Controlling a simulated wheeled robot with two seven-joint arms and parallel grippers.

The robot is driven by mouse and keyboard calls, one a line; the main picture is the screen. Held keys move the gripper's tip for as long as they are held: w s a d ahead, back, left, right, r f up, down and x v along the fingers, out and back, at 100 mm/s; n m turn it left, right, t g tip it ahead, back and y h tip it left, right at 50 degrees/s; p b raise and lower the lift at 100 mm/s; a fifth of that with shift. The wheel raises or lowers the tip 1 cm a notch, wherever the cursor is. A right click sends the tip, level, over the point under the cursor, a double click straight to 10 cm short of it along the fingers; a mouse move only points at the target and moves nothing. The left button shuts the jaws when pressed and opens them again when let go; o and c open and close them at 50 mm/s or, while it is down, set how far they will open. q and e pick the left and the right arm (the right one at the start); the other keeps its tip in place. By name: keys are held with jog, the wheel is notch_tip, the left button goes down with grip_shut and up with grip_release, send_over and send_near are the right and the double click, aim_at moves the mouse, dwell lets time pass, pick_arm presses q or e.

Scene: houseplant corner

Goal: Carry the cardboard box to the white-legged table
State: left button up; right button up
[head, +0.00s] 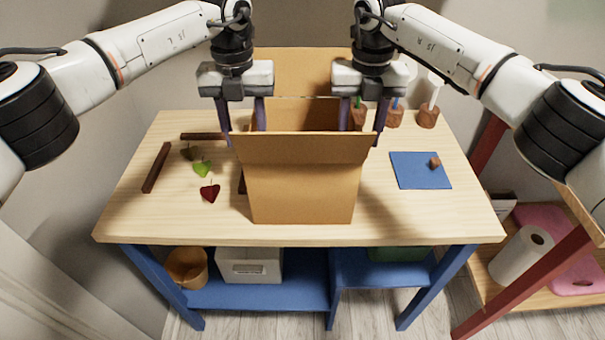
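The cardboard box (302,185) stands upright with its top open on the light wooden tabletop of a blue-legged table (130,210). Its front flap folds outward and its back flap stands up. My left gripper (243,130) is over the box's left rim, one finger outside and one at the opening. My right gripper (362,130) is placed likewise at the right rim. Both grippers have their fingers apart, and I cannot tell whether they touch the walls. The box's inside is mostly hidden. No white-legged table is in view.
Leaves (203,168) and dark strips (157,167) lie left of the box. A blue mat (420,170) with a small brown piece (435,162) lies right, with small brown pots (428,117) behind it. A red-legged shelf (480,310) with a paper roll (522,255) stands at the right.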

pick_arm(q)
grip_shut()
pick_arm(e)
grip_shut()
pick_arm(q)
jog(key=shift+r, duration=0.2)
pick_arm(e)
jog(key=shift+r, duration=0.2)
